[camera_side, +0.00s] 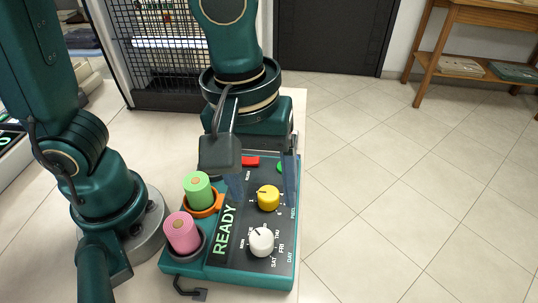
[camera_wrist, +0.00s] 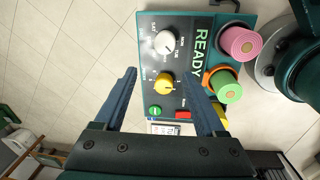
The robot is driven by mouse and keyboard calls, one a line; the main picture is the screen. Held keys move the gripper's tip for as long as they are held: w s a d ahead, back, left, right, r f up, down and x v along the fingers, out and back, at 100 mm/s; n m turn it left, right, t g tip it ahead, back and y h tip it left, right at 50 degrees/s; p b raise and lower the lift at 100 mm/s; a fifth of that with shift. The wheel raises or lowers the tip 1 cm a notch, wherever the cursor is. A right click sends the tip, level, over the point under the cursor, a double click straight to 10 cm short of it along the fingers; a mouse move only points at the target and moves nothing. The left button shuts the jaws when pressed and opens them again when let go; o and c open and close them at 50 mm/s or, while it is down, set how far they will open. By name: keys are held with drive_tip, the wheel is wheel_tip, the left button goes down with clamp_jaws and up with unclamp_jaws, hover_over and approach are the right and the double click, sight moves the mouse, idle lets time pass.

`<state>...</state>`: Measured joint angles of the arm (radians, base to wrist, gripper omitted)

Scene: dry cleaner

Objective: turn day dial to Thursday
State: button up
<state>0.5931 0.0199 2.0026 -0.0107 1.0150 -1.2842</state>
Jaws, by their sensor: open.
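The day dial is a white knob (camera_side: 261,242) at the near end of the dark panel, ringed by small day labels; THU is at its upper right. Its dark pointer mark appears to point up-left, away from THU; the exact day is too small to tell. In the wrist view the white dial (camera_wrist: 166,46) lies beyond the fingertips. My gripper (camera_side: 263,200) is open and empty above the panel, fingers pointing down, around the area of the yellow dial (camera_side: 268,198). In the wrist view my gripper (camera_wrist: 160,73) has its fingertips wide apart, with the yellow dial (camera_wrist: 163,84) between them.
Pink (camera_side: 182,232) and green (camera_side: 197,190) rolls stand in holders along the panel's left side. A red button (camera_side: 250,161) and a green button (camera_wrist: 155,111) sit at the panel's far end. The teal housing (camera_side: 240,276) stands near the counter's right edge.

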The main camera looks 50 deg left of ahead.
sight(261, 237)
drive_tip(key=shift+s+d+f+m+g, duration=0.4)
drive_tip(key=shift+s+d+f+m, duration=0.2)
drive_tip(key=shift+s+d+f, duration=0.45)
drive_tip(key=shift+w+a+f, duration=0.1)
drive_tip(key=shift+w+f, duration=0.05)
drive_tip(key=shift+f, duration=2.3)
clamp_jaws()
